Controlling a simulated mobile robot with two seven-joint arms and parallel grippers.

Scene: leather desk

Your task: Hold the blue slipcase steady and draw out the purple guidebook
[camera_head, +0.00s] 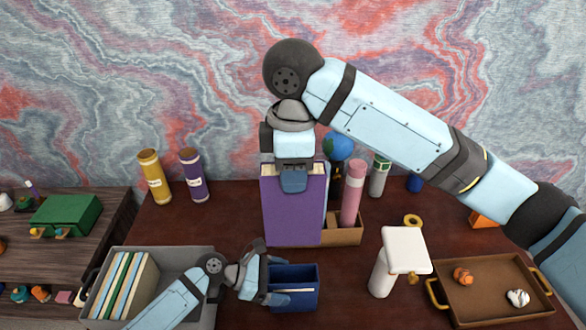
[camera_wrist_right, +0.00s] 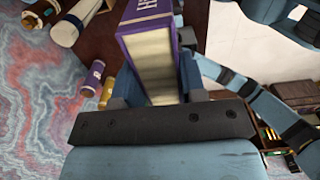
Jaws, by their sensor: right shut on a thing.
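The purple guidebook (camera_head: 292,212) hangs upright from my right gripper (camera_head: 294,180), which is shut on its top edge. In the right wrist view, the guidebook (camera_wrist_right: 145,25) shows purple edges and pale pages between the fingers of my right gripper (camera_wrist_right: 150,92). The blue slipcase (camera_head: 304,273) stands on the desk at the front, below the book. A gap shows between the book's lower edge and the slipcase. My left gripper (camera_head: 267,283) is at the slipcase's left side; its fingertips are partly hidden, and I cannot tell whether they close on it.
A grey bin (camera_head: 198,252) with several thin books stands left of the slipcase. A white lamp-like object (camera_head: 404,250) and a brown tray (camera_head: 497,278) are to the right.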

